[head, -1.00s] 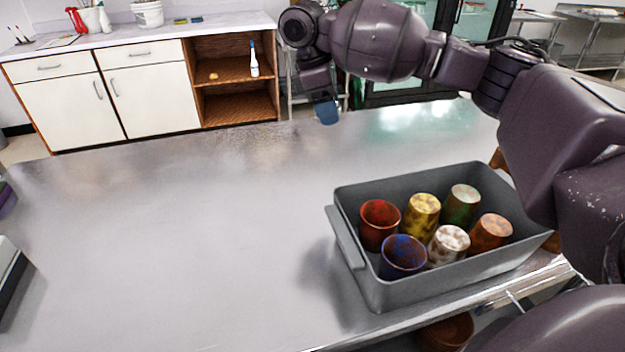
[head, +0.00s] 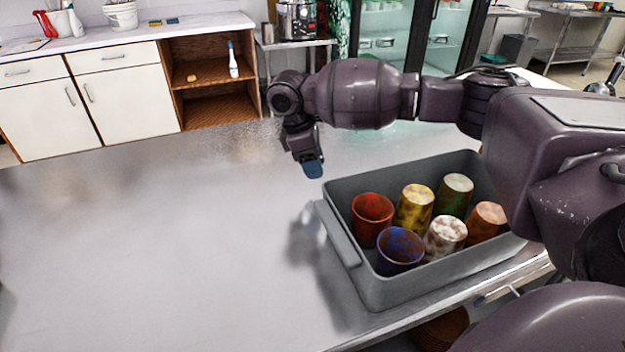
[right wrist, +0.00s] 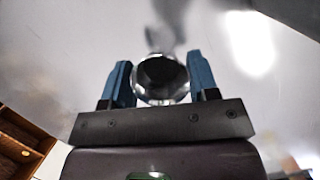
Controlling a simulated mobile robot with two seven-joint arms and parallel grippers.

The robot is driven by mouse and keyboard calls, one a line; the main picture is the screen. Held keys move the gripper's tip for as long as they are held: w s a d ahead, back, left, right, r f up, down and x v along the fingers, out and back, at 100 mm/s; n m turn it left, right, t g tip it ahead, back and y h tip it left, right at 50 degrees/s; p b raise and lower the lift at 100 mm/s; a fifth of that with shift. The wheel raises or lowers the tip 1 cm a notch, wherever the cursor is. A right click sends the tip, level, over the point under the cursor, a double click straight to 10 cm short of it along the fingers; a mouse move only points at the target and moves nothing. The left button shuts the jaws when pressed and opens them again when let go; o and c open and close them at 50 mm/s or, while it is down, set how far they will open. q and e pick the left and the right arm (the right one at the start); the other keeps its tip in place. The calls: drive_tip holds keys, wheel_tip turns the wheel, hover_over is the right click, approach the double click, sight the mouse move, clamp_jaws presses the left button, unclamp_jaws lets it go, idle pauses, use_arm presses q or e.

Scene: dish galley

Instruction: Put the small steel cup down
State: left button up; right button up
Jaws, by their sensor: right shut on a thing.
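My right gripper (head: 312,168) hangs above the steel table (head: 180,250), just beyond and left of the grey bin's far left corner. In the right wrist view its two blue fingers (right wrist: 163,84) are shut on the small steel cup (right wrist: 162,72), a shiny, dark-centred round thing between the tips. In the head view I cannot make out the cup behind the finger. A blurred shine and a dark patch lie on the table below it. Whether the cup touches the table I cannot tell. My left gripper is not in view.
The grey bin (head: 345,240) holds several coloured cups, such as a red one (head: 371,215) and a blue one (head: 400,248). It stands near the table's front edge, beside my right arm. The table left of the bin is clear. Cabinets (head: 125,105) stand beyond.

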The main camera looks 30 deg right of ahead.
sight(314, 190)
wheel_tip(314, 190, down, 5)
drive_tip(key=shift+f+b, duration=0.15)
drive_tip(key=shift+b, duration=0.4)
drive_tip(key=o, duration=0.9)
